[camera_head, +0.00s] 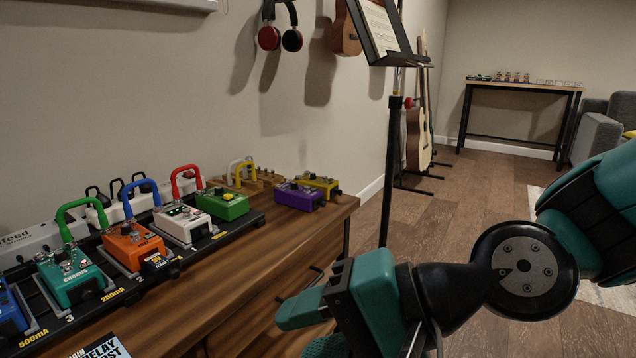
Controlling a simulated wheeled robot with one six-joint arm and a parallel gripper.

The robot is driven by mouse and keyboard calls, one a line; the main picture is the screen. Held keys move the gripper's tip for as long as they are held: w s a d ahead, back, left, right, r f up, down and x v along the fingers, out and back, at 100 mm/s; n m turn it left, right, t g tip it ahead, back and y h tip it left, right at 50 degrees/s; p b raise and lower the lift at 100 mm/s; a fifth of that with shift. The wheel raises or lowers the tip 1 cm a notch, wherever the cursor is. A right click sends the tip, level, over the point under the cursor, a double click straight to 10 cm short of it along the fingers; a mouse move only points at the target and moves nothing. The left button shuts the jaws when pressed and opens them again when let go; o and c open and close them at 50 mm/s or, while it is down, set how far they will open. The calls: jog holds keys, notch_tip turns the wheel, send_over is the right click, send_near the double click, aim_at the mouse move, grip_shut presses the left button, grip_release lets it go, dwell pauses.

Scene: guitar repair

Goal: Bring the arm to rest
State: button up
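My gripper (302,310) is at the lower middle of the head view, in front of the wooden bench's right end. Its teal finger points left and its black wrist joint lies behind it to the right. It is seen from the side and partly cut off by the lower edge, so the gap between the fingers cannot be made out. No held thing shows at it. My arm comes in from the right edge.
The wooden bench (290,238) carries a black pedalboard (105,297) with several coloured pedals. A purple pedal (300,196) and a yellow pedal (318,185) sit at its far end. A music stand (388,150) rises behind my gripper. Wooden floor lies open beyond.

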jog(key=s+d+r+n+h+p, duration=0.1)
jog(key=d+r+n+h+p, duration=0.15)
jog(key=d, duration=0.25)
jog(key=s+d+r+n+g+h+p, duration=0.1)
jog(key=d+n+h, duration=0.25)
jog(key=d, duration=0.25)
jog(key=s+d+r+n+h+p, duration=0.1)
jog(key=d+r+n+h+p, duration=0.1)
jog(key=d+n, duration=0.25)
notch_tip(320, 180, up, 37)
jog(key=p, duration=3.7)
jog(key=shift+s+d+r+g+p, duration=0.15)
jog(key=shift+s+d+g+p, duration=0.05)
jog(key=shift+g+p, duration=0.1)
